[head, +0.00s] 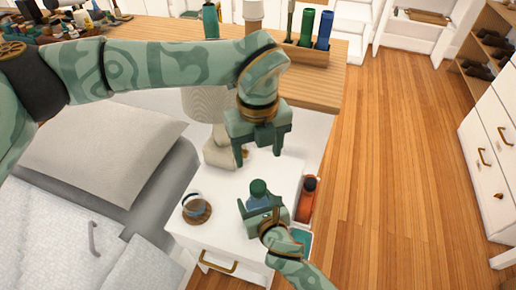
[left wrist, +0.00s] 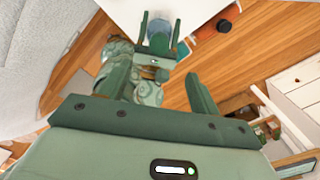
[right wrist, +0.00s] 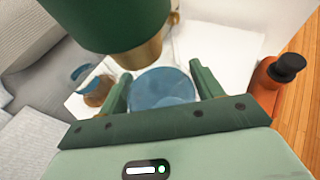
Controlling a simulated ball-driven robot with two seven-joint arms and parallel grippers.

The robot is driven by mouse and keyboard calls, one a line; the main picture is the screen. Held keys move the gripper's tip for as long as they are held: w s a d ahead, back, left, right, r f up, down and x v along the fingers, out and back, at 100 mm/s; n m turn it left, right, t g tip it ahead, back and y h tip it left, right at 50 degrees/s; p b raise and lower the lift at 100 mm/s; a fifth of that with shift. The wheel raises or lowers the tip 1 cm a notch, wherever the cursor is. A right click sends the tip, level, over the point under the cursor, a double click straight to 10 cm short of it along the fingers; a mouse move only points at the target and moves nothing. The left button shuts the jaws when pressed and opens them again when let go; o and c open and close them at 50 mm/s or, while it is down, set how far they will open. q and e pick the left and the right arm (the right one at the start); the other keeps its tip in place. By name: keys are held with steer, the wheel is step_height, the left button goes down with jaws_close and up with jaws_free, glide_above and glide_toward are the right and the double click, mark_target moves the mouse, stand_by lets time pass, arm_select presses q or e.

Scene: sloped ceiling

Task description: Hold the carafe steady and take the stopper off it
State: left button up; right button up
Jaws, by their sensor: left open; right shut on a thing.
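The carafe (head: 259,203) is blue glass and stands on the white bedside table. Its green stopper (head: 258,187) sits on top. My right gripper (head: 261,210) is shut around the carafe; in the right wrist view the blue carafe (right wrist: 162,88) shows between the fingers. A large green cylinder with a gold lower edge at the top there seems to be the stopper (right wrist: 110,22). My left gripper (head: 259,158) is open and empty, pointing down, above and behind the stopper. The left wrist view shows my right gripper (left wrist: 158,50) beyond my left fingers.
A cup on a wooden saucer (head: 197,212) stands left of the carafe. An orange bottle (head: 307,199) is at the right, in a side bin. A lamp (head: 207,105) stands behind. The bed (head: 90,190) is at left; open floor (head: 400,180) is at right.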

mark_target(258, 185)
arm_select(q)
steer(key=shift+n, duration=0.7)
step_height(258, 185, down, 12)
steer(key=shift+f, duration=0.1)
steer(key=c, duration=1.2)
steer(key=shift+r, duration=0.3)
steer(key=shift+r, duration=0.95)
steer(key=shift+r, duration=0.1)
